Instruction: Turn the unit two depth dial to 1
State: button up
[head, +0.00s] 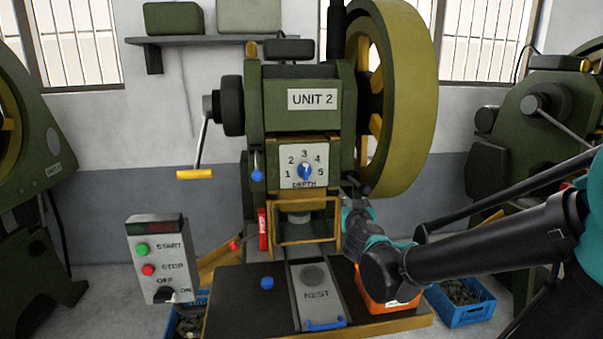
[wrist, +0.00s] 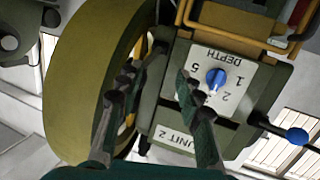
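The unit two depth dial (head: 304,171) is a blue knob on a white plate numbered 1 to 5, below the UNIT 2 label. Its pale mark appears to point up, near 3, but it is small. The wrist view shows the dial (wrist: 216,79) upside down, just right of my right-hand finger, which hides part of the plate; 1 and 5 show. My gripper (wrist: 157,76) is open and empty, its fingers apart and not around the knob. In the head view my gripper (head: 350,197) is right of and below the dial, beside the press.
A large yellow-green flywheel (head: 405,100) stands close right of the dial. A yellow-framed guard (head: 306,240) is below it. A blue-ball lever (head: 257,175) is left of the plate. A start/stop control box (head: 157,258) stands front left. An orange bin (head: 375,297) sits under my arm.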

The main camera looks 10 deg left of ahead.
jog(key=a+r+n+t+y, duration=0.1)
jog(key=a+r+n+y, duration=0.3)
jog(key=a, duration=0.7)
jog(key=m, duration=0.1)
send_near(306, 169)
jog(key=shift+y, duration=0.4)
jog(key=x, duration=0.9)
jog(key=shift+w+d, duration=0.15)
jog(key=shift+w, duration=0.15)
grip_shut()
